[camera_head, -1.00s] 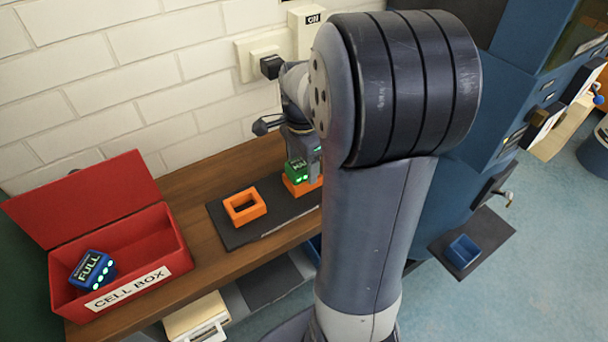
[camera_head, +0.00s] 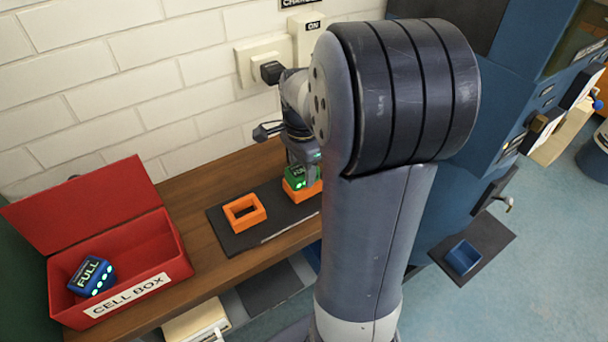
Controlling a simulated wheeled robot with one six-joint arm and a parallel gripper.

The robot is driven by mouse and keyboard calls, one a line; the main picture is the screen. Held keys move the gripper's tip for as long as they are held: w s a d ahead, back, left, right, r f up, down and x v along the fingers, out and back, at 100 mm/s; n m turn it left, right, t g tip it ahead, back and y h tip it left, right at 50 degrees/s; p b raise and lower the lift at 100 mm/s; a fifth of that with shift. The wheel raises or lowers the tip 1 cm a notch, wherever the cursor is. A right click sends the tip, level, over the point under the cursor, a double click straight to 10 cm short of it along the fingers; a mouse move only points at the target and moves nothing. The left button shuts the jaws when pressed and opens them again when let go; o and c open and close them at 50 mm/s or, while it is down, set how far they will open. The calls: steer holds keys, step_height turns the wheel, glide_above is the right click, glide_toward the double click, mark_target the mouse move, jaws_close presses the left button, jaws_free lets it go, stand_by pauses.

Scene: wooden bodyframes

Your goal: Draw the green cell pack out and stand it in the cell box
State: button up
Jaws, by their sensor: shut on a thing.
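The green cell pack (camera_head: 297,181) sits in an orange holder (camera_head: 302,193) on the dark mat, partly hidden by my arm. My gripper (camera_head: 304,168) is over the pack and shut on it; its fingers are small and partly hidden. The pack's lower part is inside the holder. The red cell box (camera_head: 172,250) stands open at the left with its lid back. A blue pack marked FULL (camera_head: 92,275) lies tilted in the box's left part; the right part is empty.
An empty orange holder (camera_head: 245,211) is on the dark mat (camera_head: 236,241), between box and green pack. The white brick wall (camera_head: 110,75) with a black plug (camera_head: 271,72) and switch is close behind. A blue cabinet (camera_head: 520,110) stands at the right.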

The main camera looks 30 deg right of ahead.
mark_target(302, 168)
steer(key=shift+r+p, duration=0.7)
stand_by(0.3)
steer(key=shift+r+p, duration=1.55)
steer(key=shift+r, duration=0.2)
